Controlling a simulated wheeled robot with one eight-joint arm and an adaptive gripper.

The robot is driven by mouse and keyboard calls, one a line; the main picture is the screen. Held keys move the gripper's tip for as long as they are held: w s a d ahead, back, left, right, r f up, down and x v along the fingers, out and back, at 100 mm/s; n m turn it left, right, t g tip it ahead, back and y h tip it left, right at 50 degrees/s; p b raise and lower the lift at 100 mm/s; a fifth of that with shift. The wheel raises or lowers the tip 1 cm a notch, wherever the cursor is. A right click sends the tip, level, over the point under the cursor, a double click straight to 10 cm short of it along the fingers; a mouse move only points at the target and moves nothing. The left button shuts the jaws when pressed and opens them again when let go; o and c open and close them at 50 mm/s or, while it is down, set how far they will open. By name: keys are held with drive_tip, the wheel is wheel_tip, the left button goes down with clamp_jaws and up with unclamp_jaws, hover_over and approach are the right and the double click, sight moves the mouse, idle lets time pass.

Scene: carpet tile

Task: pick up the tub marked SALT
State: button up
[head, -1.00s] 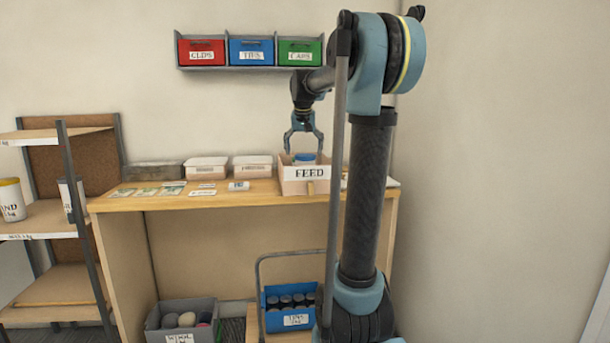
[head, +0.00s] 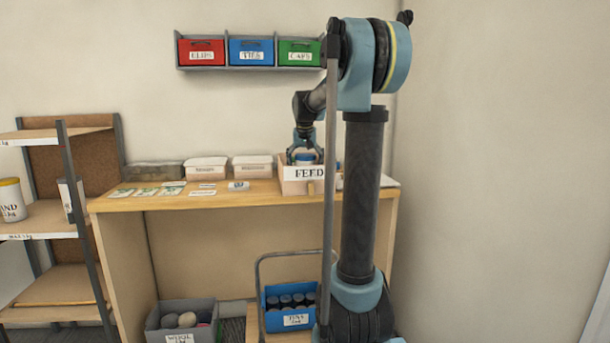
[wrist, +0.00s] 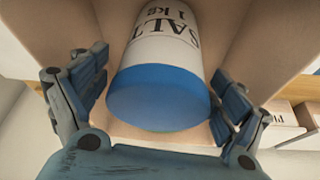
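The tub marked SALT (wrist: 165,50) is white with black "SALT 1 kg" lettering and a blue lid. It stands inside the box marked FEED (head: 303,188) on the bench. In the head view only its blue lid (head: 304,157) shows above the box's front wall. My gripper (wrist: 160,85) is over the tub, with one finger on each side of it. The fingers look open, with a narrow gap on the left; contact on the right is hard to tell. In the head view my gripper (head: 304,157) reaches down to the lid.
The FEED box walls stand close around the fingers. Two lidded pale containers (head: 206,168) (head: 252,167) and several packets and cards lie left on the bench (head: 150,203). Red, blue and green bins (head: 251,51) hang on the wall above. A shelf (head: 40,222) stands at left.

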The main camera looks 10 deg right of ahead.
drive_tip(key=c, duration=1.8)
drive_tip(key=shift+r, duration=0.15)
